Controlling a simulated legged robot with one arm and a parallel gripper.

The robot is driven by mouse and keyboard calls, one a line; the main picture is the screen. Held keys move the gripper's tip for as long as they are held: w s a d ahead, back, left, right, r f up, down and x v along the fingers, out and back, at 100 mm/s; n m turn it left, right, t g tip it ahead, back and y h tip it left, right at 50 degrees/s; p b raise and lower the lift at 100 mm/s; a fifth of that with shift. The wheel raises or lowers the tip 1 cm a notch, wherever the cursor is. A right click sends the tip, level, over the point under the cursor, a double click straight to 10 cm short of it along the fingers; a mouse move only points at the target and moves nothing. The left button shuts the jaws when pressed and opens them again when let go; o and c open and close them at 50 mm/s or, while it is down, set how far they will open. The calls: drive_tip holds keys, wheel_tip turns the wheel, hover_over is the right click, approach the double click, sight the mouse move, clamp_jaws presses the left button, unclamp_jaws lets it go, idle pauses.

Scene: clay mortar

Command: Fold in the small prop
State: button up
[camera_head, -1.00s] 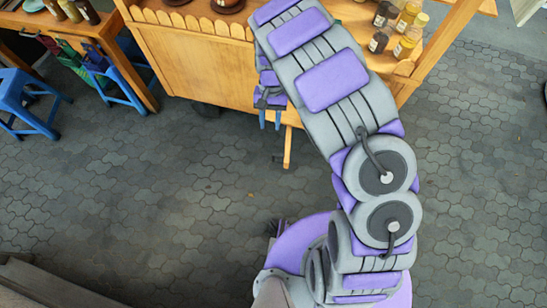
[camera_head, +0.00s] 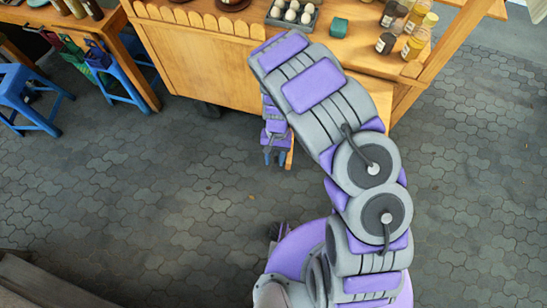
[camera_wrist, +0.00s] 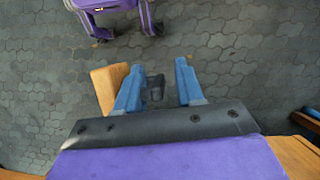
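The small prop (camera_head: 289,160) is a narrow wooden piece that sticks out below the front of the wooden stall. In the wrist view the prop (camera_wrist: 106,88) shows beside and partly behind the left finger. A small dark piece (camera_wrist: 155,88) shows between the fingers; whether it is joined to the prop is hidden. My gripper (camera_head: 275,159) has blue fingers and hangs just left of the prop. In the wrist view my gripper (camera_wrist: 158,80) is open, with a gap around the dark piece. I cannot tell whether a finger touches the prop.
The wooden stall (camera_head: 200,65) carries an egg tray (camera_head: 292,18), a small green box (camera_head: 340,27) and several jars (camera_head: 408,30). A blue stool (camera_head: 25,98) stands at the left by another table (camera_head: 125,62). The paved floor (camera_head: 150,200) in front is clear.

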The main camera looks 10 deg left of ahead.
drive_tip(key=shift+d, duration=0.45)
drive_tip(key=shift+s+a+f, duration=0.1)
drive_tip(key=shift+a+f, duration=0.05)
drive_tip(key=shift+a, duration=0.45)
drive_tip(key=c, duration=0.5)
drive_tip(key=shift+d, duration=0.35)
clamp_jaws()
drive_tip(key=shift+a, duration=0.15)
